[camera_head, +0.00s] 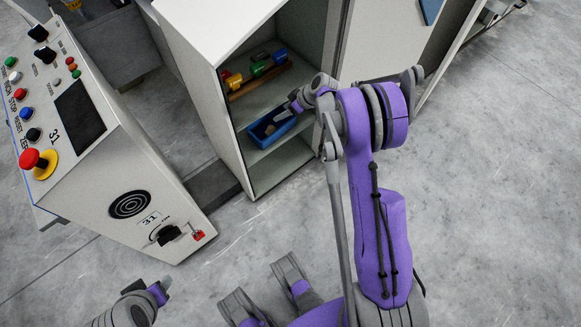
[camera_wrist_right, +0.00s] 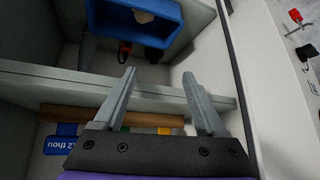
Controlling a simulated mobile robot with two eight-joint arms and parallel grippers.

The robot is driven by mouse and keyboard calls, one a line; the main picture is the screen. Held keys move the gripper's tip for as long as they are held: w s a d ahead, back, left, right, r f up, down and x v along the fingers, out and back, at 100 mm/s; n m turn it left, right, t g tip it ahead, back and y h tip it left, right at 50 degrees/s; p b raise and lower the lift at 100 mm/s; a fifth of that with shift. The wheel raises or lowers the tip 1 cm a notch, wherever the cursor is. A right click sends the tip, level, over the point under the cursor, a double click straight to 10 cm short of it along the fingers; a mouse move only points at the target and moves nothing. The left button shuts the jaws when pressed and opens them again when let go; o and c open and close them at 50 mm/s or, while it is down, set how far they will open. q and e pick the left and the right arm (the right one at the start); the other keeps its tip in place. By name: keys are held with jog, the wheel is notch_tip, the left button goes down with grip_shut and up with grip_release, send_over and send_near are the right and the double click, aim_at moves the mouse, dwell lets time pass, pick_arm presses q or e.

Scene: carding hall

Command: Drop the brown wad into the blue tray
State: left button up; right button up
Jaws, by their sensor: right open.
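The blue tray (camera_head: 257,138) sits on the lower shelf of the open white cabinet. It also shows at the top of the wrist view (camera_wrist_right: 170,20). A small brown wad (camera_head: 270,129) appears inside the tray in the head view; a pale lump shows there in the wrist view. My right gripper (camera_head: 292,106) reaches into the cabinet opening, close to the tray. In the wrist view its two fingers (camera_wrist_right: 158,76) are spread wide with nothing between them.
The cabinet's upper shelf (camera_head: 262,100) holds a brown rail with red, blue, green and yellow pieces (camera_head: 261,68). The cabinet side walls bound the opening closely. A control console (camera_head: 150,205) with a red button stands to the left. Bare floor (camera_head: 490,190) lies to the right.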

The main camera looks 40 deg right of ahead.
jog(key=s+a+r+m+g+h, duration=0.1)
jog(key=s+a+r+m+g, duration=0.1)
jog(key=s+a+r, duration=1.1)
jog(key=s+a+m+h, duration=0.1)
jog(key=s+a, duration=0.2)
jog(key=s, duration=0.6)
jog(key=s+a+m+h, duration=0.1)
jog(key=s+a, duration=0.3)
jog(key=s, duration=0.6)
jog(key=shift+s+a+r+m, duration=0.15)
jog(key=shift+s+r+m, duration=0.05)
jog(key=shift+r+m, duration=0.1)
